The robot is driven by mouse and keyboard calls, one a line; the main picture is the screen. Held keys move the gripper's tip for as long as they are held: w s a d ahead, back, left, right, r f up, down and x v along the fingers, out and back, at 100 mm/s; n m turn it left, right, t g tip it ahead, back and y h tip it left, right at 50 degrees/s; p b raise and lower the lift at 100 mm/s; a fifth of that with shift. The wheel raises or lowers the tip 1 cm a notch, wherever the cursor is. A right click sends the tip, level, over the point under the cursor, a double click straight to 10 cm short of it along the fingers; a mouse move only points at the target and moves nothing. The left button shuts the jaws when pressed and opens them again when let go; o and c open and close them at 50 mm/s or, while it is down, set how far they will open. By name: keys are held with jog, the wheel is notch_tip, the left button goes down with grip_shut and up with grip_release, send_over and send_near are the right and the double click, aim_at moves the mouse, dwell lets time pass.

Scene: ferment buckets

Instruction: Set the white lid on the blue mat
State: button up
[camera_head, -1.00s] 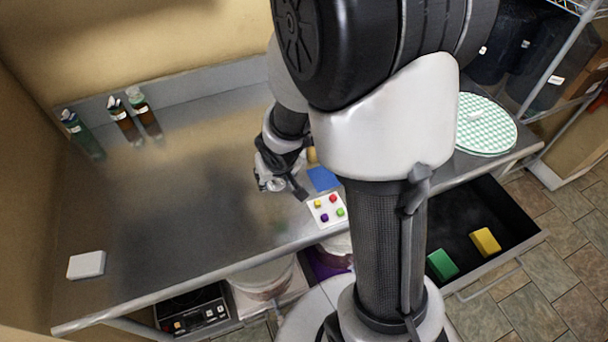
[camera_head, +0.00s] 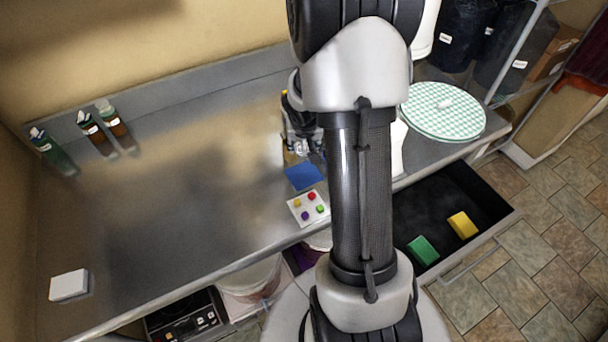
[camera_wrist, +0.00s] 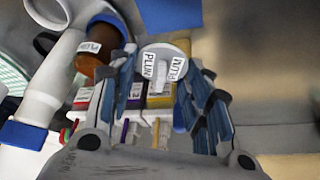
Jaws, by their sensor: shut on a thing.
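In the wrist view a round white lid (camera_wrist: 176,53) with "PLUM" labels sits between the blue-padded fingers of my gripper (camera_wrist: 160,90), which is shut on it. In the head view my gripper (camera_head: 305,145) is just behind the blue mat (camera_head: 304,177), partly hidden by my own arm; the lid cannot be made out there. The mat lies flat on the steel counter, with nothing seen on it. A corner of blue, apparently the mat, also shows at the top of the wrist view (camera_wrist: 168,15).
A white card (camera_head: 296,208) with several coloured cubes lies in front of the mat. A brown bottle (camera_wrist: 101,45) and labelled boxes (camera_wrist: 160,101) are close to my gripper. An open drawer (camera_head: 485,187) holds green and yellow blocks. The counter's left middle (camera_head: 180,190) is clear.

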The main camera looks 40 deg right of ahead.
aim_at(304, 171)
notch_tip(304, 171, down, 11)
jog(key=b, duration=0.8)
jog(key=shift+r, duration=0.1)
jog(key=shift+f, duration=0.2)
jog(key=o, duration=0.8)
jog(key=shift+o, duration=0.2)
jog(key=shift+r, duration=0.1)
